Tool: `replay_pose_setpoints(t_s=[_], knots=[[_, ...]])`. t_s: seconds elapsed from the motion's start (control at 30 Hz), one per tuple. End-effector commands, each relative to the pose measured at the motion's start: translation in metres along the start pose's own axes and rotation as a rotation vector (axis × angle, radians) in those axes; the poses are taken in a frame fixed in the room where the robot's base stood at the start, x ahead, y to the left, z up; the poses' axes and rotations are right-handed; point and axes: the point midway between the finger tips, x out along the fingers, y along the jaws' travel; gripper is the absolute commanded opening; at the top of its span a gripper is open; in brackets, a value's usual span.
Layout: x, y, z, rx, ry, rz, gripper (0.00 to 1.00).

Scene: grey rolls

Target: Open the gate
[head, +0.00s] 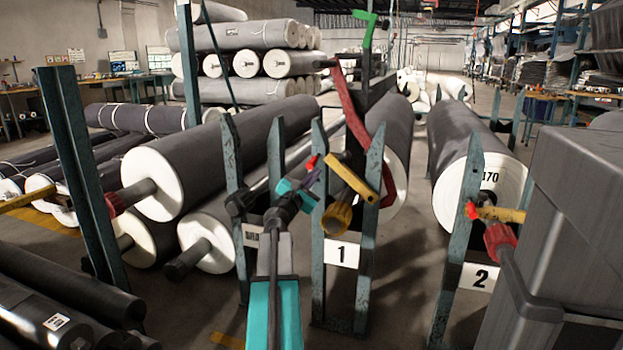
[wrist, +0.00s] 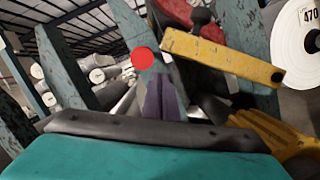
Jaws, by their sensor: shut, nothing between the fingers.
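A yellow bar (head: 352,180), which may be the gate, slants across the top of the stand marked 1 (head: 341,252). A red knob (head: 311,163) is near its upper left end. In the wrist view the yellow bar (wrist: 222,58) crosses the upper right, and the red knob (wrist: 143,59) is at upper middle. My gripper (head: 311,178) has purple fingers, shut and empty, just left of the bar and below the knob. In the wrist view the fingers (wrist: 165,97) point just under the knob. I cannot tell whether they touch it.
A yellow hub (head: 337,217) sits below the bar, and a red arm (head: 350,112) rises behind it. Teal posts stand close on both sides. Large grey rolls (head: 236,155) lie behind. The stand marked 2 (head: 479,277) has another yellow bar (head: 500,214) at right.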

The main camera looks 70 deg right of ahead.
Motion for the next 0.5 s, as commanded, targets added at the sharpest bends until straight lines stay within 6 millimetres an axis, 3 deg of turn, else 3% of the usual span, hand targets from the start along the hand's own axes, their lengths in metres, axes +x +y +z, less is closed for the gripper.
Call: replay_pose_setpoints(t_s=[0.5], knots=[[-0.002,-0.001,-0.010,-0.001,0.000,0.000,0.00]])
